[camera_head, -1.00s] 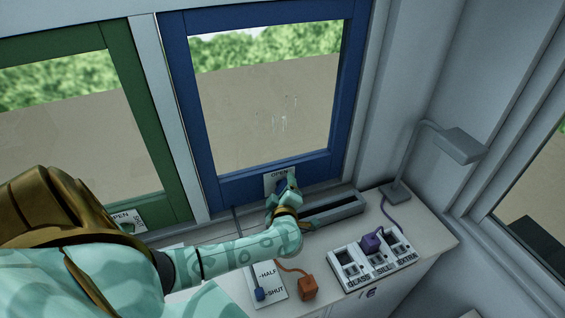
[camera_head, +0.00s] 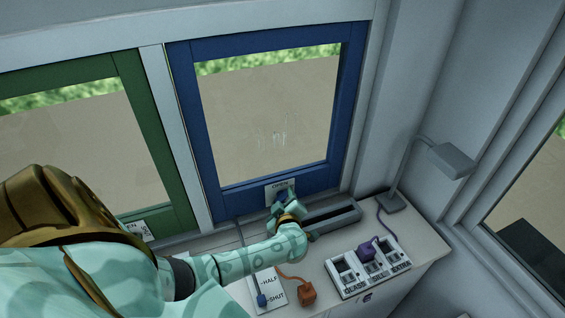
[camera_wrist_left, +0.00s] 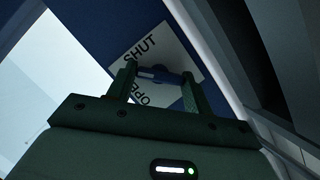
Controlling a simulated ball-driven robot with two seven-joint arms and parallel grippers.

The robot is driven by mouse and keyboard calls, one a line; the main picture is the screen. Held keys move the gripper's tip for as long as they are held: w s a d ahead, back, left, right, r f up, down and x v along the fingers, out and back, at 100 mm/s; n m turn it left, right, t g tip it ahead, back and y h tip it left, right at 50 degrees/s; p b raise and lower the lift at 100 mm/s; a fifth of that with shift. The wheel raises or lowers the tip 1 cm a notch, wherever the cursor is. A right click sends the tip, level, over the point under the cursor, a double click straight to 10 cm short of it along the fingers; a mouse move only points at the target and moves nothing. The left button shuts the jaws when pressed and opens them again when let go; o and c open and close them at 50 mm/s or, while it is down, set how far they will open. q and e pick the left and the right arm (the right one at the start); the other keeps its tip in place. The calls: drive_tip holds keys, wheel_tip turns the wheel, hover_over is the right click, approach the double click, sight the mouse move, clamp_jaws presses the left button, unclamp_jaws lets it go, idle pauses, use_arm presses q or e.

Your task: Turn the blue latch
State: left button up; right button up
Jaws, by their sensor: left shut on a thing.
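The blue latch (camera_wrist_left: 160,75) sits on a white label plate (camera_wrist_left: 178,42) at the bottom rail of the blue window frame (camera_head: 194,125). In the left wrist view the plate reads SHUT on one side and OPEN on the other, partly hidden by a finger. My left gripper (camera_wrist_left: 160,78) is shut on the latch, with one finger at each side of it. In the head view my left gripper (camera_head: 284,198) covers most of the latch, and the word OPEN shows above it. Which mark the latch points to is hard to tell. My right gripper is out of view.
A green window frame (camera_head: 150,140) stands left. On the sill are a grey rail (camera_head: 335,217), a lamp (camera_head: 450,160), a socket block (camera_head: 347,281) with a purple plug (camera_head: 367,250), an orange plug (camera_head: 307,293) and a HALF/SHUT plate (camera_head: 270,283).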

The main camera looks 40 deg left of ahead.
use_arm(q)
drive_tip(key=m+p, duration=0.1)
drive_tip(key=p, duration=0.1)
drive_tip(key=m+g+p, duration=0.1)
drive_tip(key=p, duration=0.1)
drive_tip(key=shift+d+r+m+g, duration=0.1)
drive_tip(key=shift+r+m+g, duration=0.05)
drive_tip(key=shift+m+g, duration=0.15)
drive_tip(key=shift+w+m+g+y+p, duration=0.1)
drive_tip(key=shift+m+g+y+p, duration=0.2)
drive_tip(key=shift+m+g+p, duration=0.7)
drive_tip(key=shift+m, duration=0.4)
drive_tip(key=shift+y, duration=0.3)
drive_tip(key=o, duration=1)
drive_tip(key=shift+w, duration=0.1)
